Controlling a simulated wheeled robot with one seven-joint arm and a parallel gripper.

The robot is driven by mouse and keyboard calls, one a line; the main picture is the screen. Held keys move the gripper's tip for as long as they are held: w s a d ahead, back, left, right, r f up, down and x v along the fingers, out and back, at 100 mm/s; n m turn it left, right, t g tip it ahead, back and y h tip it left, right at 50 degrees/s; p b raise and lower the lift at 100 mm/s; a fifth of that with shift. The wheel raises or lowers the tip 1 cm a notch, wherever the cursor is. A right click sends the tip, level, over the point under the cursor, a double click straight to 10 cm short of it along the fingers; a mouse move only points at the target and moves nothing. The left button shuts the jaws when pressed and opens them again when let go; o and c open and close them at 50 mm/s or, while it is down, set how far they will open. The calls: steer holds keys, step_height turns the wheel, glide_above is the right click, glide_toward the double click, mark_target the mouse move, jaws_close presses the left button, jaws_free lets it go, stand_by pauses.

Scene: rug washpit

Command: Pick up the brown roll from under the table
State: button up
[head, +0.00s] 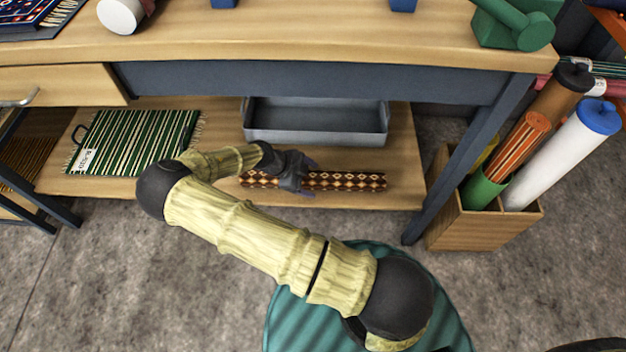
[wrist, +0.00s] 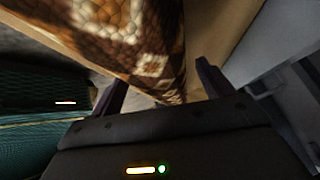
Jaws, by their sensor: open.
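The brown roll (head: 346,181), with a cream diamond pattern, lies lengthwise along the front of the low wooden shelf under the table (head: 440,45). My gripper (head: 303,180) is at the roll's left-middle part and hides a piece of it. In the wrist view the roll (wrist: 135,35) is large and close, and it runs between the two spread fingers of my gripper (wrist: 160,78). The fingers are open and not closed on it. Whether either finger touches the roll cannot be told.
A grey tray (head: 315,135) stands on the shelf just behind the roll. A green striped rug (head: 135,142) lies left on the shelf. The tabletop edge and drawer (head: 60,86) overhang. A table leg (head: 470,155) and a wooden box of rolls (head: 485,229) stand right.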

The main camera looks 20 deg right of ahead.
mark_target(310, 176)
steer(key=shift+d, duration=0.1)
steer(key=c, duration=1.4)
steer(key=shift+w, duration=0.1)
step_height(310, 176, up, 10)
steer(key=p, duration=0.4)
